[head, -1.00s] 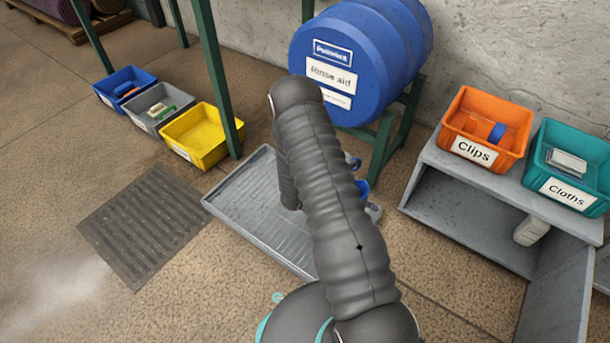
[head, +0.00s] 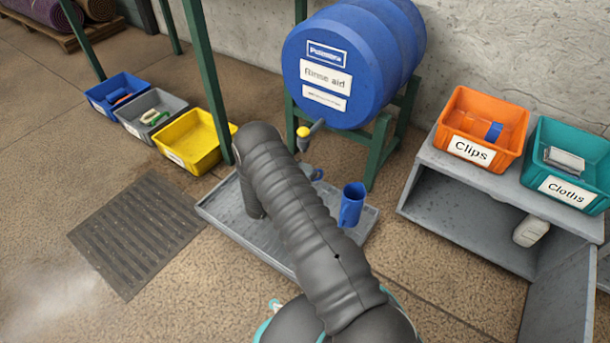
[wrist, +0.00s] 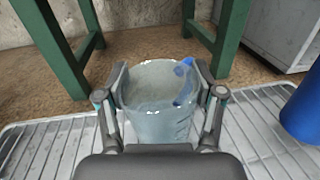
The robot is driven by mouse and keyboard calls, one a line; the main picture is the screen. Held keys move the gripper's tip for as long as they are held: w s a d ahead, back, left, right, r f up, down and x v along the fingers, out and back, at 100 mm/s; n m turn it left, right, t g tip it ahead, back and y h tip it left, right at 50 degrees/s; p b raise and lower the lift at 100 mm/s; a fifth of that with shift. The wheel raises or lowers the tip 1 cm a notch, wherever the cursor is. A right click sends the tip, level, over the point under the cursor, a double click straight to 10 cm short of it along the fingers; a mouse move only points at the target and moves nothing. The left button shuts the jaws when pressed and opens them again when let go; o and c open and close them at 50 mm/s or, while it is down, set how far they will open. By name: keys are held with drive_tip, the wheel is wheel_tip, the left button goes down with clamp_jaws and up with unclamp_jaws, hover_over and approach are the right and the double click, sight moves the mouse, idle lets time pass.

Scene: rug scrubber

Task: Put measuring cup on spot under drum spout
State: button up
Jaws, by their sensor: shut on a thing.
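The measuring cup (wrist: 158,100) is clear with a blue handle and sits upright between the fingers of my gripper (wrist: 160,92), which is shut on it in the wrist view. In the head view my arm hides the gripper and most of the cup; a small blue piece, likely its handle (head: 317,174), shows beside the arm. The blue drum (head: 333,70) lies on a green stand, and its spout (head: 311,134) with a yellow knob points down over the grey ribbed tray (head: 230,205). I cannot tell whether the cup touches the tray. No marked spot is visible.
A blue jug (head: 352,205) stands on the tray's right part, right of the cup; it also shows in the wrist view (wrist: 303,108). Green stand legs (head: 378,150) rise behind. A grey cabinet (head: 470,205) is at right, a yellow bin (head: 196,142) at left.

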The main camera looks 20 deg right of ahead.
drive_tip(key=shift+f, duration=0.9)
drive_tip(key=shift+f, duration=0.15)
drive_tip(key=o, duration=1.1)
